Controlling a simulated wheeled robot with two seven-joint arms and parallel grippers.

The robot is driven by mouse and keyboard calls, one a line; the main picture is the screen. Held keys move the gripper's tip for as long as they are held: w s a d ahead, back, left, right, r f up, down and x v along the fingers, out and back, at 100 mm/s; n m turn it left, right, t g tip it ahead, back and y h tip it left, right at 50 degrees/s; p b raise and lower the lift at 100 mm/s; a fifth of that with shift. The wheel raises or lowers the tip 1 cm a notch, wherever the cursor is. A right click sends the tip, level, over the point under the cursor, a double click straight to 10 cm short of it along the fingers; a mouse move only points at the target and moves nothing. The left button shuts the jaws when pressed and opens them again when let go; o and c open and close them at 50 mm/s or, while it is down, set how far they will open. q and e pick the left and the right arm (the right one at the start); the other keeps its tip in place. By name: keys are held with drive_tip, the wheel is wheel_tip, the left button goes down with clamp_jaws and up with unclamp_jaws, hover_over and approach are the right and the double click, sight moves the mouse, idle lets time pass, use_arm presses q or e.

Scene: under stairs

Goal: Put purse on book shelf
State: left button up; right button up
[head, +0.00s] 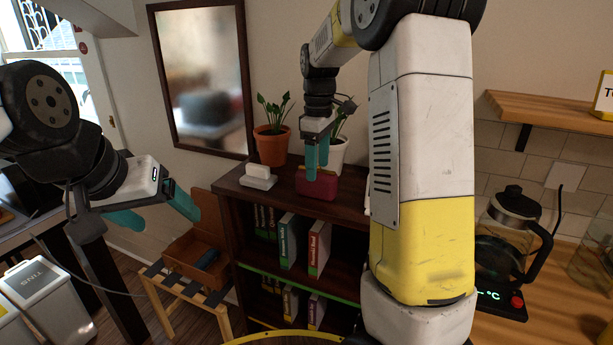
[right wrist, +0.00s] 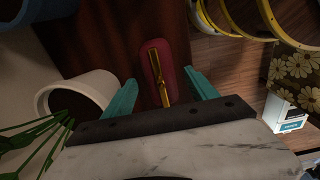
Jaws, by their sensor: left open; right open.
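A dark red purse (head: 317,185) with a gold clasp sits on the top of the dark wooden book shelf (head: 348,222). My right gripper (head: 316,172) is at the purse from above, with its teal fingers open. In the right wrist view, the purse (right wrist: 157,75) lies between and just beyond the open fingertips (right wrist: 161,85), with a gap on each side. It appears to rest on the shelf top (right wrist: 108,55).
A plant in an orange pot (head: 272,145) and one in a white pot (head: 335,153) stand behind the purse. A white and grey block (head: 258,178) is left of it. Books (head: 288,240) stand on the lower shelves. A counter with a coffee pot (head: 513,240) is at right.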

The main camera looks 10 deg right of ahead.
sight(318, 171)
wheel_tip(318, 171, up, 6)
drive_tip(key=shift+s+r, duration=0.1)
drive_tip(key=shift+r, duration=0.05)
drive_tip(key=s+a+f+m+t+y, duration=0.1)
drive_tip(key=s+m+t, duration=0.5)
drive_tip(key=s, duration=1.8)
drive_tip(key=a+m+y, duration=0.1)
drive_tip(key=m, duration=0.3)
drive_tip(key=shift+m, duration=0.3)
drive_tip(key=shift+a, duration=0.1)
